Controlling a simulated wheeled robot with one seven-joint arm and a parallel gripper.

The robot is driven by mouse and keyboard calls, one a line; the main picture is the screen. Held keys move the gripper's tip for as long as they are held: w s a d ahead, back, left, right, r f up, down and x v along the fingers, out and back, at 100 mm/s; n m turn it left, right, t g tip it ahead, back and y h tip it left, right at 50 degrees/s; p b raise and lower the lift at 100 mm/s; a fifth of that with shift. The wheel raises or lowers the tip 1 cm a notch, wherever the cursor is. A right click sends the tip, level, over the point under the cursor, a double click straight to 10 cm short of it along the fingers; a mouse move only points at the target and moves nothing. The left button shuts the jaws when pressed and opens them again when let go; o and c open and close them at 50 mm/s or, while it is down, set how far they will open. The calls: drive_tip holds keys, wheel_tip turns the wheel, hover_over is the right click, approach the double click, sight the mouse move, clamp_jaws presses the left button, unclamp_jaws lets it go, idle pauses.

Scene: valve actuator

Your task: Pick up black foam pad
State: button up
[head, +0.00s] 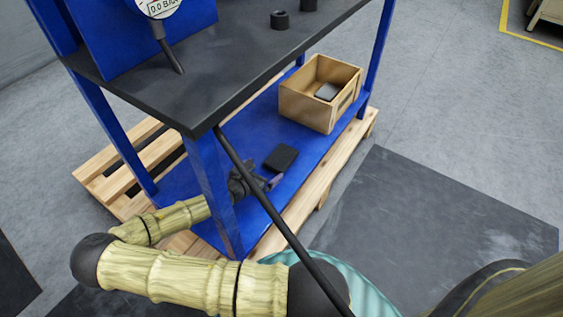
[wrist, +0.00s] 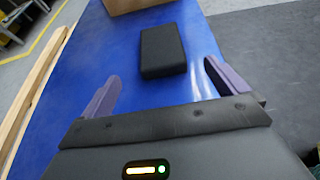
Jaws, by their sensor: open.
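A black foam pad (head: 281,158) lies flat on the blue lower shelf (head: 240,165) of the workbench. It also shows in the wrist view (wrist: 162,51), a little beyond my fingertips and between their lines. My gripper (head: 272,180) is low over the shelf, on the near side of the pad. In the wrist view my gripper's two purple fingers (wrist: 160,72) are spread wide with nothing between them. Whether the fingertips are level with the pad, I cannot tell.
A wooden box (head: 306,100) with a dark item inside stands on the shelf beyond the pad. The dark tabletop (head: 235,80) is above the shelf. A blue leg (head: 212,190) and a dark rod (head: 270,205) are near my arm. A wooden pallet (head: 105,185) is under the shelf.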

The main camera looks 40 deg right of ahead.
sight(279, 159)
drive_tip(key=b+x, duration=0.2)
drive_tip(key=x, duration=0.3)
drive_tip(key=shift+w+d+f, duration=0.1)
drive_tip(key=shift+d+f, duration=0.05)
drive_tip(key=shift+f, duration=0.1)
drive_tip(key=shift+w+d+b, duration=0.25)
drive_tip(key=shift+d+b, duration=0.1)
drive_tip(key=shift+d, duration=0.15)
drive_tip(key=shift+f, duration=0.1)
drive_tip(key=b+x, duration=0.3)
drive_tip(key=x, duration=0.1)
drive_tip(key=shift+s+d+f+b, duration=0.15)
drive_tip(key=shift+f+b, duration=0.05)
drive_tip(key=shift+b, duration=0.15)
drive_tip(key=shift+w+d, duration=0.2)
drive_tip(key=shift+d, duration=0.2)
drive_tip(key=c, duration=1.1)
